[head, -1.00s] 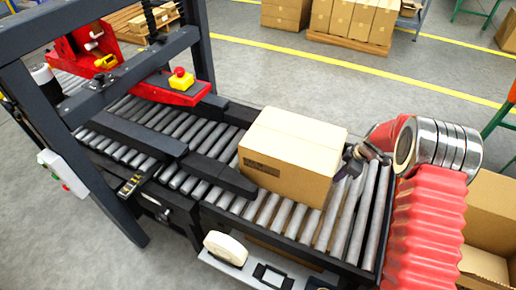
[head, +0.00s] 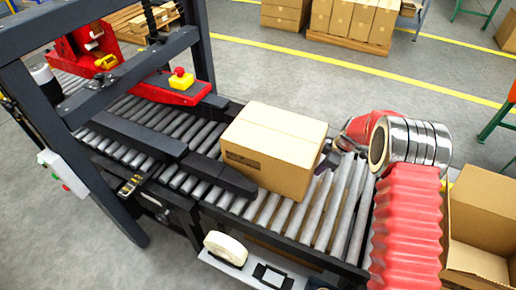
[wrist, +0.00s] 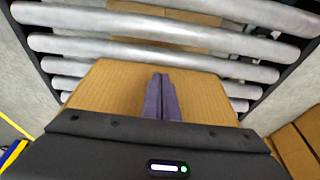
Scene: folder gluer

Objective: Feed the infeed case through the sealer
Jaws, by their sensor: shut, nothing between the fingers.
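The closed brown case (head: 275,150) sits on the infeed rollers, with its left end between the dark side guides at the mouth of the sealer (head: 165,85). My gripper (head: 326,163) is at the case's right end, partly hidden behind it in the head view. In the wrist view the purple fingers of my gripper (wrist: 160,97) are together with nothing between them, in front of the brown case face (wrist: 110,88). I cannot tell whether the fingertips touch the cardboard. A red e-stop button (head: 180,72) on a yellow box tops the sealer's red head.
Bare rollers (head: 325,215) lie to the right of the case. A tape roll (head: 226,248) rests on the front shelf. An open carton (head: 480,225) stands at right. Pallets of boxes (head: 352,22) stand at the back, beyond open floor.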

